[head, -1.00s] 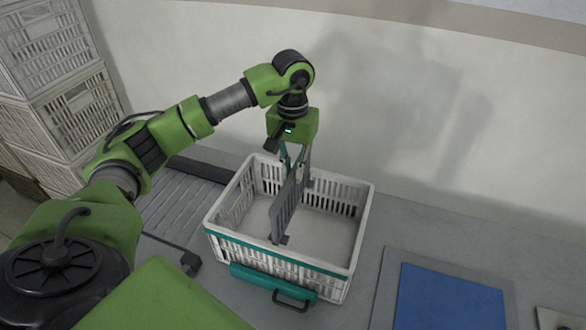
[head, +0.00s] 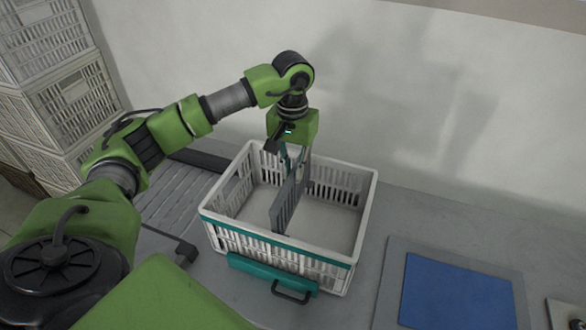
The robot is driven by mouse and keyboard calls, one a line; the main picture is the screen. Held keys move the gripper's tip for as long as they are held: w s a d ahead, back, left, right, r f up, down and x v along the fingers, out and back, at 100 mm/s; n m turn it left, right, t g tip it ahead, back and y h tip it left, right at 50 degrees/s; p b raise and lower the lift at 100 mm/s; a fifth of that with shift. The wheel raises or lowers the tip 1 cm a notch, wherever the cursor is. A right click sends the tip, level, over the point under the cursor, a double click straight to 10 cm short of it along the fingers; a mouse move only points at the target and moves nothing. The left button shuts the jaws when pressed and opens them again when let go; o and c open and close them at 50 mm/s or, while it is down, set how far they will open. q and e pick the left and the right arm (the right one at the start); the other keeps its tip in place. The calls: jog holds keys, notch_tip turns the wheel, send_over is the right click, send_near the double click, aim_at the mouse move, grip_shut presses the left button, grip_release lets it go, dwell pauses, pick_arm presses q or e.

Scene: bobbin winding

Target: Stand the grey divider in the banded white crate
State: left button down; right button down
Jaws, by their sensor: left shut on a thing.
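The white crate (head: 366,215) with a teal band along its front rim stands on the grey worktop, open at the top. The grey divider (head: 287,205) is upright inside it, near the middle, running from front to back. My left gripper (head: 294,158) is above the crate, pointing down, shut on the top of the divider's far end. The divider's lower edge is close to the crate floor; I cannot tell whether it touches. Its far lower part is hard to make out. My right gripper is not in view.
A teal piece with a black handle (head: 272,277) is at the crate's front. A blue panel on a grey mat (head: 455,292) lies to the right. A ribbed grey surface (head: 177,205) is to the left. White crates (head: 75,105) are stacked at far left. The wall is behind.

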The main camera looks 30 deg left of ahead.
aim_at(293, 191)
pick_arm(q)
jog(key=shift+f+b, duration=0.4)
jog(key=shift+f, duration=0.4)
notch_tip(293, 191, down, 6)
jog(key=b, duration=0.5)
jog(key=shift+f+b, duration=1.1)
jog(key=shift+f, duration=0.05)
jog(key=shift+r, duration=0.1)
jog(key=c, duration=2)
grip_release()
jog(key=shift+o, duration=0.2)
